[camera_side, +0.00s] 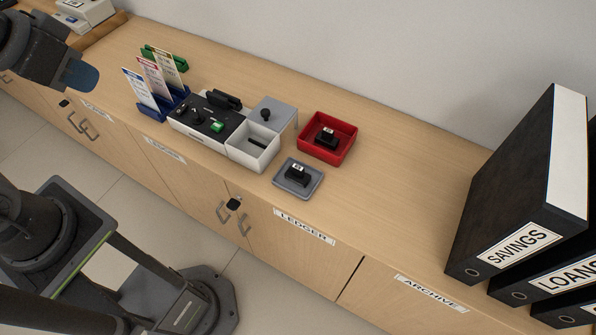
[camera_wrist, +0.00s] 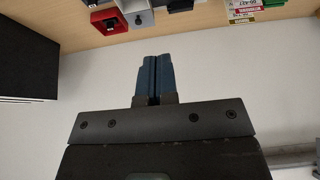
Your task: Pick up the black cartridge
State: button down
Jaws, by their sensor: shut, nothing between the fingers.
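Two small black blocks with white labels show in the side view, and I cannot tell which is the black cartridge. One black block (camera_side: 326,138) sits in a red tray (camera_side: 345,154). The other black block (camera_side: 298,174) sits on a small grey tray (camera_side: 285,185) in front of it. My gripper (camera_side: 82,77) is at the upper left of the side view, raised and well away from both blocks. In the wrist view my gripper's blue fingers (camera_wrist: 157,60) are together with nothing between them. The red tray also shows at the top of the wrist view (camera_wrist: 97,20).
A black-and-white device (camera_side: 205,122) with a white open compartment (camera_side: 240,155) and a grey lidded box (camera_side: 280,112) stands left of the trays. Card holders (camera_side: 170,105) stand further left. Large black binders (camera_side: 520,190) stand at right. The counter between trays and binders is clear.

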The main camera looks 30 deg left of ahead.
jog(key=c, duration=1)
grip_release()
jog(key=shift+c, duration=0.2)
jog(key=m+g+y, duration=0.1)
jog(key=m+g, duration=0.5)
jog(key=m, duration=1.2)
send_over(298, 167)
jog(key=d, duration=0.1)
notch_tip(298, 167, down, 26)
jog(key=shift+w+d+f, duration=0.1)
jog(key=shift+w+f, duration=0.05)
jog(key=shift+f, duration=0.1)
jog(key=shift+s+a+f, duration=0.1)
jog(key=shift+a+f, duration=0.1)
jog(key=shift+f, duration=0.8)
jog(key=shift+s+a+f, duration=0.1)
jog(key=shift+a+f, duration=0.1)
jog(key=shift+f, duration=0.8)
jog(key=shift+a+f, duration=0.2)
jog(key=shift+f, duration=0.8)
